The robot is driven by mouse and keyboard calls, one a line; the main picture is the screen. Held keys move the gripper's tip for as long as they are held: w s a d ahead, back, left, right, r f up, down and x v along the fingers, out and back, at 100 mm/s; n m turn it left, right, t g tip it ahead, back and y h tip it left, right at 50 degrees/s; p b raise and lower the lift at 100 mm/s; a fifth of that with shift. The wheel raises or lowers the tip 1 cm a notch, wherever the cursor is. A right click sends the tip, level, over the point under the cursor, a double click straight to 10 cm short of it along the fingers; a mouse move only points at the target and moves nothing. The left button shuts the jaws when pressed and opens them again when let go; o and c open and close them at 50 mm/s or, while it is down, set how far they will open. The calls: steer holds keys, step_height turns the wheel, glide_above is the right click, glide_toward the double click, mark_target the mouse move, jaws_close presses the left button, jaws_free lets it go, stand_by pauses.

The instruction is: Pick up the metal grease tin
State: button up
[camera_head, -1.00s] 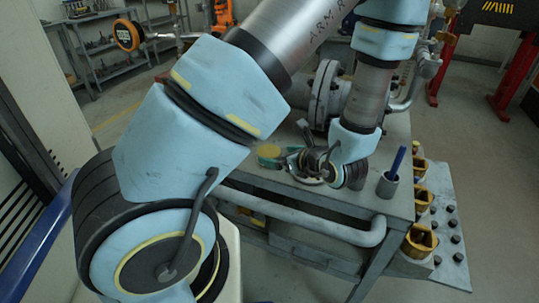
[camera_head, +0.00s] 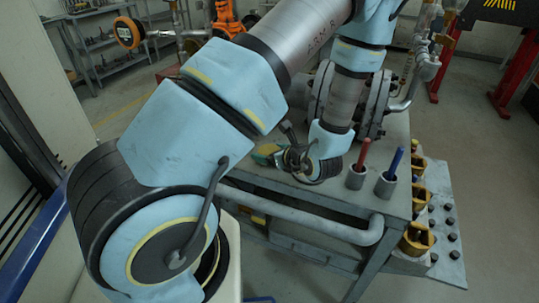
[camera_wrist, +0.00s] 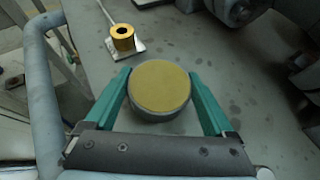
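The grease tin (camera_wrist: 160,88) stands on the grey bench, a short round tin with a dull yellow top and grey side. In the wrist view it sits between the two green fingers of my gripper (camera_wrist: 161,80). The fingers lie along its left and right sides, apart by about its width. A narrow gap seems to show beside it, and I see no clear contact. In the head view my gripper (camera_head: 264,153) is low over the bench, and my wrist and fingers hide most of the tin.
A brass-coloured hollow piece (camera_wrist: 122,38) on a pale plate lies beyond the tin. Cups with a red marker (camera_head: 364,155) and a blue marker (camera_head: 396,165) stand right of my wrist. The grey valve pipework (camera_head: 375,95) is behind. A thick rail (camera_head: 300,212) runs along the bench front.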

steer(key=c, duration=0.9)
steer(key=shift+r, duration=0.15)
